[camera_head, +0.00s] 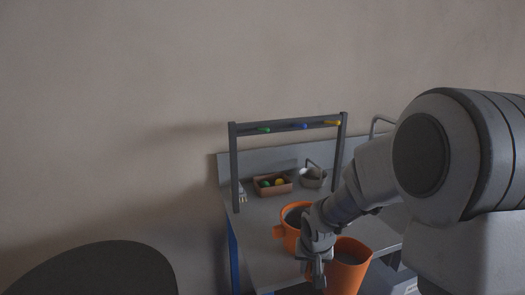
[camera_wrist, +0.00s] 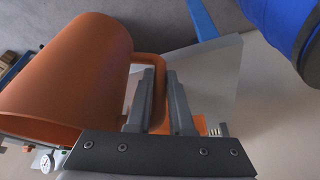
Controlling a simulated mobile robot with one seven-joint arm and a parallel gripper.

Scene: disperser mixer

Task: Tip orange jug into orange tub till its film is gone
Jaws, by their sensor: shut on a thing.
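The orange jug (camera_head: 348,268) is at the front of the bench, at the right of my gripper in the head view. It looks roughly upright there, with its dark mouth showing; I cannot tell what is inside. In the wrist view the jug (camera_wrist: 65,75) fills the left side. My gripper (camera_head: 318,262) is shut on its handle, with the fingers (camera_wrist: 160,100) around the handle bar. The orange tub (camera_head: 290,228) stands just behind and left of the jug, with a lug on its left side. Its inside is dark and partly hidden by my arm.
A dark frame (camera_head: 237,170) with coloured pieces on its top bar stands across the bench (camera_head: 258,255). A brown box (camera_head: 274,191) with green and yellow balls and a grey basket (camera_head: 312,182) are at the back. A dark round shape (camera_head: 90,270) is at lower left.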

